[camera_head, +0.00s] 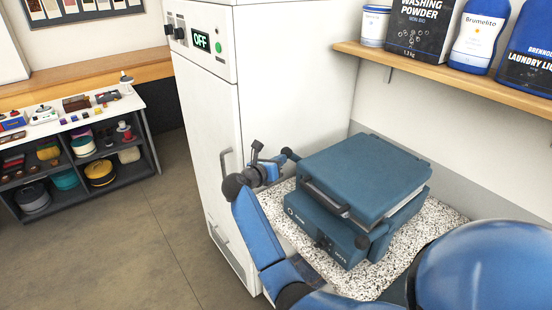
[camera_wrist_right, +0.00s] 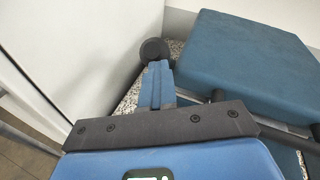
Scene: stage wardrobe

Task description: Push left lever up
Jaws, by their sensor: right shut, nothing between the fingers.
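The blue press-like machine (camera_head: 352,180) sits on a speckled counter, its lid down flat. A lever with a round black knob (camera_head: 291,154) shows at its far left side; most of its shaft is hidden. My right gripper (camera_head: 280,161) is shut and empty, its fingertips at the knob. In the right wrist view, my closed blue fingers (camera_wrist_right: 154,72) point at the knob (camera_wrist_right: 154,49), which shows just past their tips; I cannot tell whether they touch. The machine's blue lid (camera_wrist_right: 250,60) is to the right there. My left gripper is out of view.
A white cabinet (camera_head: 215,120) with an "OFF" display stands close to the left of the gripper. The speckled counter (camera_head: 430,222) is bare around the machine. A wooden shelf (camera_head: 450,75) with detergents hangs above right. A dark shelving unit (camera_head: 130,172) stands far left.

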